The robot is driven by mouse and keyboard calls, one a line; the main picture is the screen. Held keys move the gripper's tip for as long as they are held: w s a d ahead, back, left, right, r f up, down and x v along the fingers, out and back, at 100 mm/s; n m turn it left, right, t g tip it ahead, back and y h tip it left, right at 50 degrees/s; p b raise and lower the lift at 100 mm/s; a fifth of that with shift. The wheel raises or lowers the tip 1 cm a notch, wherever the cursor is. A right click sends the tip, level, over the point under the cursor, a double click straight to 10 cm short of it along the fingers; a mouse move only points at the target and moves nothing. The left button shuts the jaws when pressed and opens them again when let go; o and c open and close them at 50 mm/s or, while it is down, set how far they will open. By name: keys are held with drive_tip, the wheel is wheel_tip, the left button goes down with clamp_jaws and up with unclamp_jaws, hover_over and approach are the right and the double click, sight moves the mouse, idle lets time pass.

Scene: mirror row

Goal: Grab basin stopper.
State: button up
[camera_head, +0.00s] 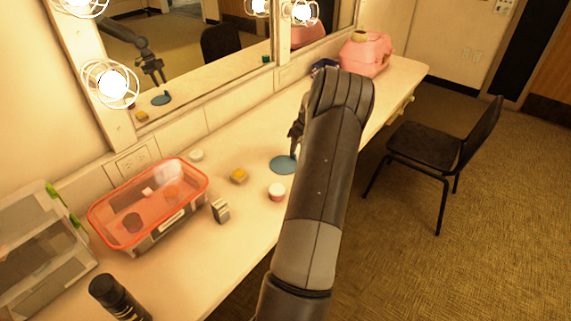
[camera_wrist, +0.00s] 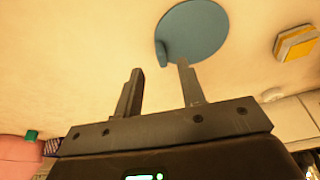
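The basin stopper is a flat, round blue disc (camera_head: 284,165) lying on the cream counter. My gripper (camera_head: 294,145) is just above the disc in the head view, and my arm hides part of the scene to its right. In the wrist view the blue disc (camera_wrist: 194,30) lies beyond the fingertips, mostly toward the right finger, whose tip overlaps its lower edge. My gripper (camera_wrist: 160,75) has its two fingers apart with nothing between them. I cannot tell whether a finger touches the disc.
Left of the disc are a yellow-and-grey block (camera_head: 239,176), a white-and-red jar (camera_head: 277,192) and a small grey box (camera_head: 220,210). A clear red-rimmed bin (camera_head: 150,245) stands further left. A pink case (camera_head: 366,55) is at the far end. The mirror (camera_head: 190,50) runs along the back.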

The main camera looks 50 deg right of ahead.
sight(284, 162)
drive_tip(key=shift+w+x, duration=0.2)
drive_tip(key=shift+x, duration=1.15)
drive_tip(key=shift+w+x, duration=0.15)
drive_tip(key=shift+x, duration=1.25)
drive_tip(key=shift+r, duration=0.2)
drive_tip(key=shift+c, duration=0.6)
clamp_jaws()
